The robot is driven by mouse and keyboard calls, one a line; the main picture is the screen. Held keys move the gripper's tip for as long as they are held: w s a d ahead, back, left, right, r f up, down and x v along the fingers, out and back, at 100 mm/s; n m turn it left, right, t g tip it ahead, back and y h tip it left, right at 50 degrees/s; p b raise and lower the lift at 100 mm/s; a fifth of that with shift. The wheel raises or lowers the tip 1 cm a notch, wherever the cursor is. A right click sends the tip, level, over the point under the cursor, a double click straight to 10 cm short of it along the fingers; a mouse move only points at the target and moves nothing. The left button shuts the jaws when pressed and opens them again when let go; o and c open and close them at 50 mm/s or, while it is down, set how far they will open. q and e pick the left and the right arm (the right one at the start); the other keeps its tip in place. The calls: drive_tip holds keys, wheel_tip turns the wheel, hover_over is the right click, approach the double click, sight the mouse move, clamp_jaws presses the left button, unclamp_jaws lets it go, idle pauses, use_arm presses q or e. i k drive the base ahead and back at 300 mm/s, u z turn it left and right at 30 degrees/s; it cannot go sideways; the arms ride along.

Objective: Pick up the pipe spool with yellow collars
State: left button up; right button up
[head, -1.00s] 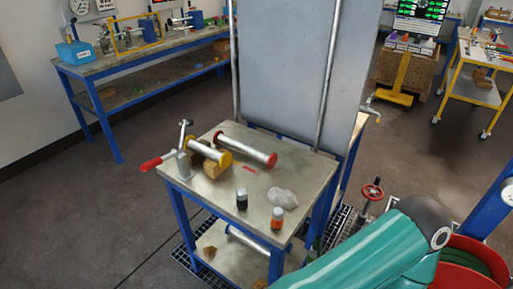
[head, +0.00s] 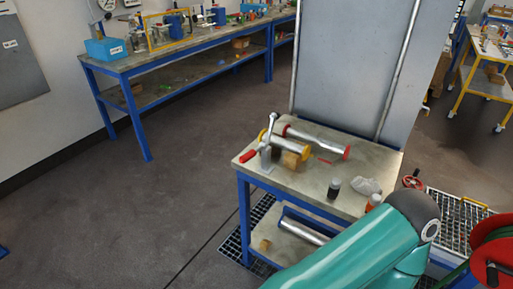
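The pipe spool with yellow collars (head: 288,144) lies on the top of a small blue-legged table (head: 348,205). It is a short metallic tube, partly hidden behind a vise-like tool with a red handle (head: 250,156). A wooden block (head: 291,160) is beneath or just in front of it. A longer spool with red collars (head: 318,139) lies behind it on the same table. A teal arm of mine reaches in from the bottom right. Neither gripper shows in the head view.
A dark bottle (head: 333,188), an orange-based bottle (head: 373,203) and a pale crumpled cloth (head: 365,186) are on the table's front right. A tall grey panel (head: 350,65) stands directly behind. Another metal tube (head: 303,231) lies on the lower shelf. The floor (head: 150,215) to the left is open.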

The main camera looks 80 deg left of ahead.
sight(287, 145)
drive_tip(key=u, duration=0.1)
drive_tip(key=k, duration=1.35)
drive_tip(key=u, duration=1.05)
drive_tip(key=i, duration=1.05)
drive_tip(key=z, duration=0.05)
